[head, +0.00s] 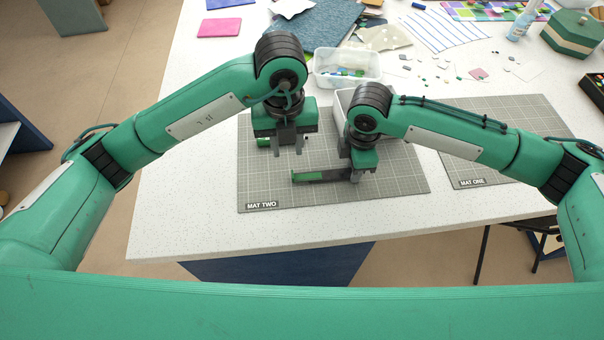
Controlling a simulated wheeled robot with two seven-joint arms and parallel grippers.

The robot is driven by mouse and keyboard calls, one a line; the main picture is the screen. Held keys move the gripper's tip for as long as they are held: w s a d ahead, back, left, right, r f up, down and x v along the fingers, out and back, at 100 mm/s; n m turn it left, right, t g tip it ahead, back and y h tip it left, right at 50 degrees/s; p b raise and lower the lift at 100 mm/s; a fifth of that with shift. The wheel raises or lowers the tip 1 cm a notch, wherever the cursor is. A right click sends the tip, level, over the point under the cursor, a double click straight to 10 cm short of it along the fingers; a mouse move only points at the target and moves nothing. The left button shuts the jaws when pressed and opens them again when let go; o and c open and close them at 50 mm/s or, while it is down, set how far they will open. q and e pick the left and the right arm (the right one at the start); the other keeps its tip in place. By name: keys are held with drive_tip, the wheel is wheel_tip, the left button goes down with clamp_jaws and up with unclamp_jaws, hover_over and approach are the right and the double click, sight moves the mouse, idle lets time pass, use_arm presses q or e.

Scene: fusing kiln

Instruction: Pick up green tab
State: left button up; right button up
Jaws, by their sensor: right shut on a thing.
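My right gripper (352,174) is low over mat two and shut on a flat piece with a green face and dark ends, which I take to be the green tab (318,175). The piece sticks out to the left of the jaws, close above the mat; whether it touches the mat I cannot tell. My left gripper (288,149) points down over the back left of the mat, with its fingers apart and nothing seen between them. A small bright green patch shows beside it, too small to make out.
The grey gridded mat two (310,200) lies at the table's front, and mat one (490,170) at its right. A clear bin (347,81) with coloured pieces stands behind. A second white bin (344,98) is partly hidden by my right arm. Loose chips lie at the back right.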

sight(307, 174)
use_arm(q)
wheel_tip(307, 174, down, 5)
drive_tip(key=shift+r, duration=0.1)
drive_tip(key=shift+w+d+f, duration=0.15)
drive_tip(key=shift+w+f, duration=0.05)
drive_tip(key=shift+f, duration=1.15)
drive_tip(key=shift+w+d+f, duration=0.15)
drive_tip(key=shift+f, duration=1.2)
clamp_jaws()
